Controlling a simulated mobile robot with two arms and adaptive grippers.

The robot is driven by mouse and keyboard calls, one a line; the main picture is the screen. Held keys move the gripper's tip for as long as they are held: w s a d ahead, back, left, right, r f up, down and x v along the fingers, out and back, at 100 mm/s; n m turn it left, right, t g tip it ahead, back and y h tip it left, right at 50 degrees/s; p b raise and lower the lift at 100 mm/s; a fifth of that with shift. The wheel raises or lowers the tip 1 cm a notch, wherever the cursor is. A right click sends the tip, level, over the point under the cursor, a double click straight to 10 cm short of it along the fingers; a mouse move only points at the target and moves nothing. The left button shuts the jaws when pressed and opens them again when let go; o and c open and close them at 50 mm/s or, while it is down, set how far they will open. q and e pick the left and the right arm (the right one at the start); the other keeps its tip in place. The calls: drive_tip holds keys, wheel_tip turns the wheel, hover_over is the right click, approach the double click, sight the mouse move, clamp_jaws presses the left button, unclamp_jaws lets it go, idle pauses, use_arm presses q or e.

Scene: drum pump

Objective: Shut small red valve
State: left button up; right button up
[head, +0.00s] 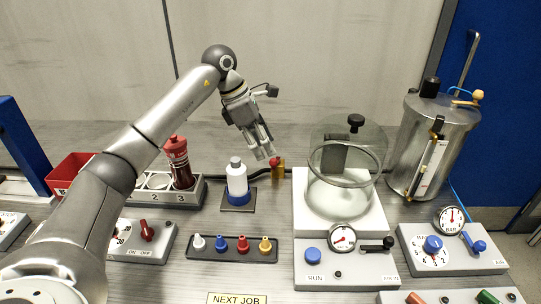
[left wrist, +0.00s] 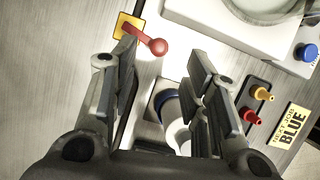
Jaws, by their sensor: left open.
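The small red valve (head: 275,161) has a red handle on a yellow-brass body (head: 279,172), set on the dark hose line behind the white bottle. In the left wrist view its red knobbed lever (left wrist: 158,47) sticks out from a yellow square base (left wrist: 124,25). My left gripper (head: 264,153) reaches down from above, close to the red handle. In the left wrist view its open fingers (left wrist: 163,58) are spread, with the red knob between and just beyond the tips. Whether a finger touches the lever I cannot tell. My right gripper is out of view.
A red pepper-mill-shaped bottle (head: 179,160) stands in a rack to the left. A steel drum (head: 432,145) is further right.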

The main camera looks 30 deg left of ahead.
sight(275, 161)
use_arm(q)
drive_tip(key=shift+x, duration=2.65)
clamp_jaws()
